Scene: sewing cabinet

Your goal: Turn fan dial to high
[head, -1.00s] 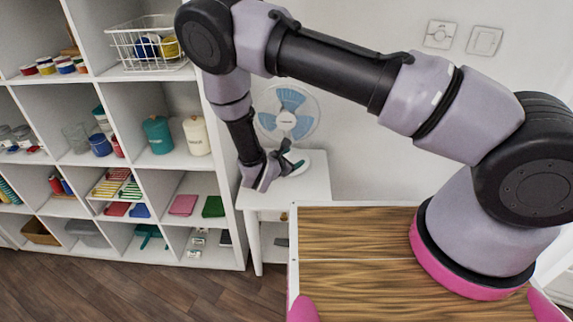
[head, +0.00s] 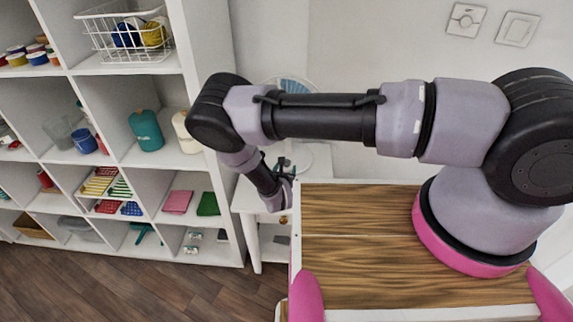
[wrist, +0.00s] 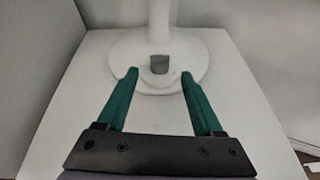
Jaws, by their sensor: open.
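The fan (head: 292,86) stands on a small white table (head: 322,160) beyond my arm; my arm hides most of it in the head view. In the wrist view I see the fan's round white base (wrist: 184,80) and the lower part of its post. A small grey dial (wrist: 159,64) sits at the front of the base. My gripper (wrist: 160,74) has two green fingers, apart and empty, pointing toward the base. The dial lies between and just beyond the fingertips in the picture. I cannot tell its setting. In the head view my gripper (head: 284,166) is above the table.
A white shelf unit (head: 238,150) with jars, boxes and a wire basket (head: 125,35) stands left of the table. A wood-topped surface (head: 350,255) lies in front. The white wall is close behind the fan. The table top around the base is clear.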

